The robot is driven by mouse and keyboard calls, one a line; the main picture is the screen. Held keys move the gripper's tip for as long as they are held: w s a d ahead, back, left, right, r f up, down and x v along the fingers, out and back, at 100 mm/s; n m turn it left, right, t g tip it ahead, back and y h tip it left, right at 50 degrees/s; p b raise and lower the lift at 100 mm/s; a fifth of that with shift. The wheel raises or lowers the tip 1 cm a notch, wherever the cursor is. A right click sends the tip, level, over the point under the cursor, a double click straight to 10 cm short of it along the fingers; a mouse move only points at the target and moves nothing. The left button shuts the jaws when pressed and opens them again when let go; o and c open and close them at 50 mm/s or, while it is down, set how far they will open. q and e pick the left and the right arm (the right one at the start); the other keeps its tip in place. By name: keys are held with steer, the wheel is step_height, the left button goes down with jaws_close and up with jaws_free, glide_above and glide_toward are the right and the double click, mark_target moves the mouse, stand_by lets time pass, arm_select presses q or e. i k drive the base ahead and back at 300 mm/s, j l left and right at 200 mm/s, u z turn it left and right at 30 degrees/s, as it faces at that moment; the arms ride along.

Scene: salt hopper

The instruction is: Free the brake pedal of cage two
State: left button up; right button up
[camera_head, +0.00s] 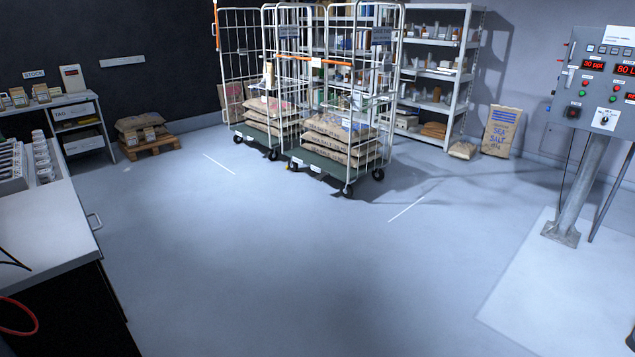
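Two wire roll cages stand side by side at the back middle, each with stacked sacks on a dark green base. The nearer, right-hand cage (391,85) has a small dark sign at its upper right; its lettering is too small to read surely, so I cannot tell for certain which is cage two. A small yellow-orange spot (288,167) shows low at this cage's front left corner by a caster; it may be a brake pedal, but its position is unclear. The left-hand cage (219,70) stands slightly farther back. Neither of my grippers is in view.
The floor (260,250) before the cages is clear, with two short white lines. A white-topped counter (60,230) stands at left, a control panel (600,95) on a post at right. Shelving (462,75) and a sea salt sack (502,130) stand behind.

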mark_target(323, 173)
steer(key=i, duration=6.1)
steer(key=l, duration=0.05)
